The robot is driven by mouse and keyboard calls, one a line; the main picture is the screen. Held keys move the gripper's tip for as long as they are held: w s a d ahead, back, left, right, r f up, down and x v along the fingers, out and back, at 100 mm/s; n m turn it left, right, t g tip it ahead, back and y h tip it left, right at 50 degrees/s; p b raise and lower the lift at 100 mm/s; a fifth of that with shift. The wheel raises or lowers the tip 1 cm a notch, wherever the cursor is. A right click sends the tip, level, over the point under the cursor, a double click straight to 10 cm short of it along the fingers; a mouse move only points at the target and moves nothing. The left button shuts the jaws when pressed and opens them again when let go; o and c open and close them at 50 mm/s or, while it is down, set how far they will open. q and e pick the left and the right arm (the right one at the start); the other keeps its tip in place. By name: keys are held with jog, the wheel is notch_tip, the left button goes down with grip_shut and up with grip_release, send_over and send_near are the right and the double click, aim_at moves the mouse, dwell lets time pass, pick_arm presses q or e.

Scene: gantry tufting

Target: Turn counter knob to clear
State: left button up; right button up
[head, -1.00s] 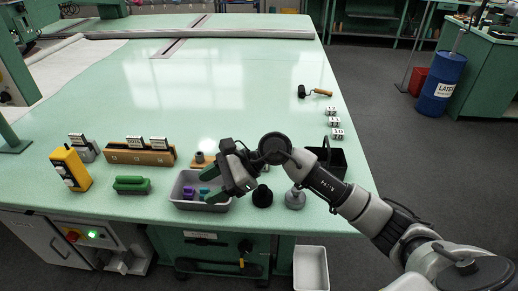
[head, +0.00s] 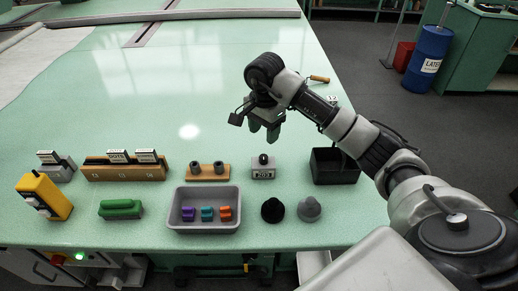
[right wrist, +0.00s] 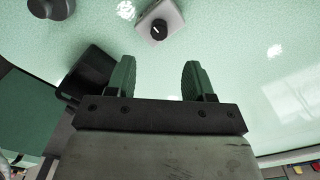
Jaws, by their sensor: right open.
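The counter is a small grey box (head: 263,174) with a number window on its front and a black knob (head: 263,158) on top. It stands on the green table between a wooden holder and a black bin. In the right wrist view the counter (right wrist: 174,14) is at top centre, its round black knob (right wrist: 158,30) bearing a white mark. My right gripper (head: 264,133) is open and empty above the table, behind the counter in the head view. Its two green fingers (right wrist: 157,70) are spread apart in the right wrist view, clear of the knob. My left gripper is not in view.
A grey tray (head: 202,226) holds purple, teal and orange pieces. Near the counter are a wooden holder with grey cylinders (head: 208,177), the black bin (head: 335,178), and black (head: 272,210) and grey (head: 309,209) knobbed pieces. The table behind is mostly clear.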

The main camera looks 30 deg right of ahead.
aim_at(264, 157)
notch_tip(264, 157, down, 5)
jog(key=shift+s+f, duration=0.15)
jog(key=shift+f+p, duration=0.45)
jog(key=shift+f, duration=1.45)
jog(key=shift+c, duration=0.5)
jog(key=c, duration=0.8)
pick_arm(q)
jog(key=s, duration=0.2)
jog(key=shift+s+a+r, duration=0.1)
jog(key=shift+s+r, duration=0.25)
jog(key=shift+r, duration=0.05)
pick_arm(e)
jog(key=shift+c, duration=0.2)
